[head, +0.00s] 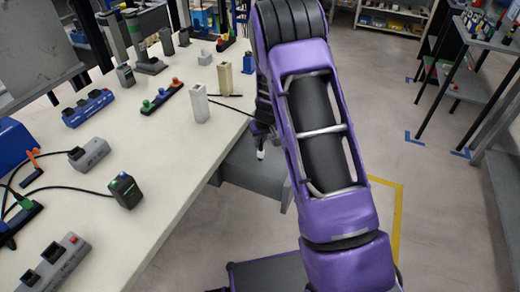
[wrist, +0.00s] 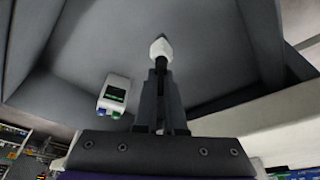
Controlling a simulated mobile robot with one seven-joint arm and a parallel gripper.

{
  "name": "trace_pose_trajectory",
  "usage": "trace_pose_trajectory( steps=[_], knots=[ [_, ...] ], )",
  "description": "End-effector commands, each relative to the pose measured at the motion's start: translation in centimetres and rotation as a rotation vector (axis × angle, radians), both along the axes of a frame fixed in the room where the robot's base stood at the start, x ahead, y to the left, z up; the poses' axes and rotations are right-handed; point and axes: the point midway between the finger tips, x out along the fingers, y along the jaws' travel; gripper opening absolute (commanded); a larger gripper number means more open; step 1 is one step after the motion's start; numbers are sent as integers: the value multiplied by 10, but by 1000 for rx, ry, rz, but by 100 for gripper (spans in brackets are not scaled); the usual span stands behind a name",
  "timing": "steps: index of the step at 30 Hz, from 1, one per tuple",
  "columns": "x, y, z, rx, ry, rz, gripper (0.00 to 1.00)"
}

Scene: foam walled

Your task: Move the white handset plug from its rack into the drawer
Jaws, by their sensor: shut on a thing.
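My gripper (wrist: 161,75) is shut on the white plug (wrist: 160,48), which sticks out beyond the fingertips in the wrist view. In the head view the white plug (head: 261,155) shows as a small white tip below my gripper (head: 262,142), beside the table's right edge. The grey drawer (head: 240,184) stands out from under the table. The plug appears over the drawer's space; its height above the floor of the drawer is hard to tell. In the wrist view the drawer's grey inside (wrist: 60,110) surrounds the fingers. I cannot tell which thing is the rack.
On the table (head: 165,190) stand a white post (head: 200,103), a tan post (head: 225,78) and several devices. A dark cable runs from near the white post toward the table edge. Open floor (head: 410,220) lies right.

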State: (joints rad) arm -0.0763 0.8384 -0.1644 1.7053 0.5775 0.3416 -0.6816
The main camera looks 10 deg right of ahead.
Motion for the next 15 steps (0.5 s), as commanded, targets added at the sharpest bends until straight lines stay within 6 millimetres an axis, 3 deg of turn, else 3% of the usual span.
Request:
trace_pose_trajectory(
  steps=[6, 15],
  knots=[
    [-1, -1, -31, 0, 3, -2, 0],
    [-1, 0, -33, 0, 1, -1, 0]
  ],
)
